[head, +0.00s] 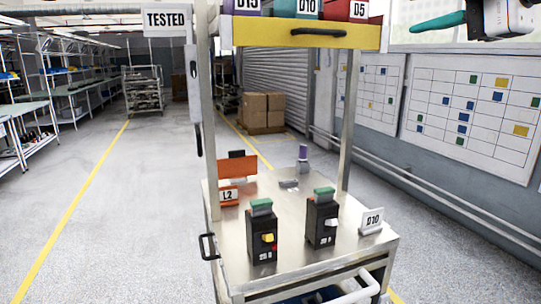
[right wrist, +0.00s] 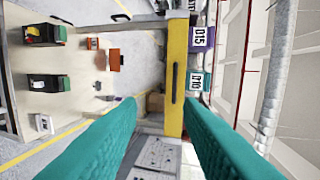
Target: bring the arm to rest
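My right gripper (head: 418,25) is at the top right of the head view, raised beside the cart's upper shelf. In the right wrist view its two teal fingers (right wrist: 162,105) are spread apart with nothing held between them. The shelf's yellow front (right wrist: 175,75) shows beyond the fingers. My left gripper is in neither view. Two black breakers with green tops stand upright on the steel cart top (head: 290,258).
The yellow-fronted shelf (head: 270,32) holds bins labelled D15, D10 and D5. A TESTED sign (head: 167,21) hangs left. Open floor lies left.

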